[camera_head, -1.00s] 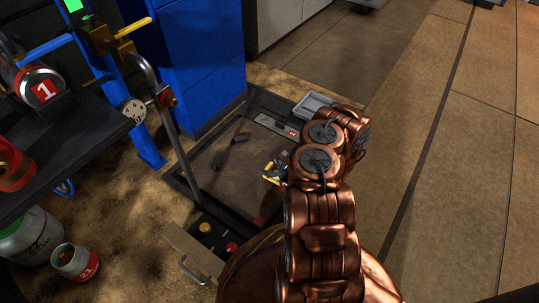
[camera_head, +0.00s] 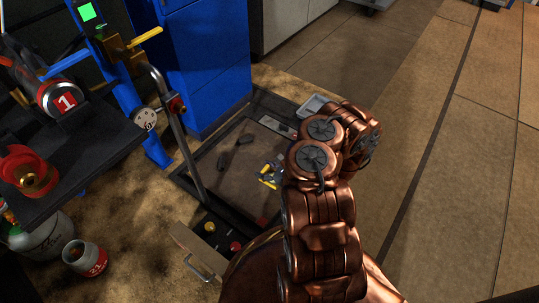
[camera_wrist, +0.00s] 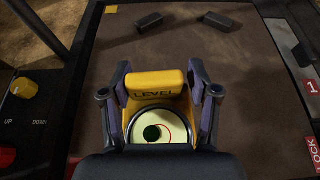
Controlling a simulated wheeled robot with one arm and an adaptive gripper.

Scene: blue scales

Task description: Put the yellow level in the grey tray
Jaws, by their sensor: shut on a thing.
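The yellow level (camera_wrist: 157,83), with a round bubble vial below its "LEVEL" lettering, is between the purple-grey fingers of my gripper (camera_wrist: 160,92) in the wrist view. The fingers are shut on its sides. In the head view a small patch of yellow at my gripper (camera_head: 268,176) shows over the scale platform, mostly hidden by my copper arm. I cannot tell how far the level is above the platform. The grey tray (camera_head: 312,105) is at the platform's far right corner, partly covered by my arm.
The scale platform (camera_head: 222,186) has a dark raised frame. Two dark blocks (camera_wrist: 150,21) (camera_wrist: 217,20) lie on it. A control panel with a yellow knob (camera_wrist: 23,88) is at its near side. A blue cabinet (camera_head: 205,65) and upright pole stand behind. Open floor lies right.

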